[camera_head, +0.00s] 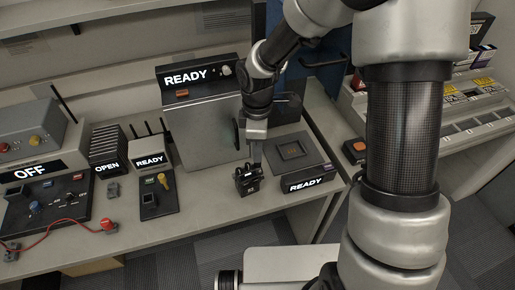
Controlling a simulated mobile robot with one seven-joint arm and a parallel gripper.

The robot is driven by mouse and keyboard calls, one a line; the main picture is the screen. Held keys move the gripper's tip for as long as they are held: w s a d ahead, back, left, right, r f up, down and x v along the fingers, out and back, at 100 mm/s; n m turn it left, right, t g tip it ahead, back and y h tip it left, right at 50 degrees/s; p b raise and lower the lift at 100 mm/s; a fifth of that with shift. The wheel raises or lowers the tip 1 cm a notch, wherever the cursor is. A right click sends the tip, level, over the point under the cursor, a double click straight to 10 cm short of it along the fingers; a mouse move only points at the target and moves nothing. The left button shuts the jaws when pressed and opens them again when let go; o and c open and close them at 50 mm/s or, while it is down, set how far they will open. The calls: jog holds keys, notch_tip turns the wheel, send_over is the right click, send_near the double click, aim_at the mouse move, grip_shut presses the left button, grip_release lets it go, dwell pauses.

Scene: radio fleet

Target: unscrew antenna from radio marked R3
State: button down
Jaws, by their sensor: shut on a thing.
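My gripper (256,163) points down at the front middle of the bench, just above a small black block-shaped unit (247,181). It is shut on a thin dark piece at the top of this unit, which looks like an antenna. The jaws hide most of it, and I cannot tell whether it is still joined to the unit. No R3 marking is readable on the unit. Several thin dark antennas (147,128) stand up behind a READY sign (151,160) at left; the bodies below them are mostly hidden.
A grey cabinet (200,125) with a READY sign stands behind my gripper. A flat dark pad (291,150) with a READY sign lies close on the right. At left are a black panel marked OFF (31,172), an OPEN rack (107,150) and a red cable (62,222).

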jog(key=shift+r+n+p, duration=0.15)
jog(key=shift+n+p, duration=0.95)
jog(key=shift+n, duration=0.3)
jog(key=c, duration=1.8)
grip_release()
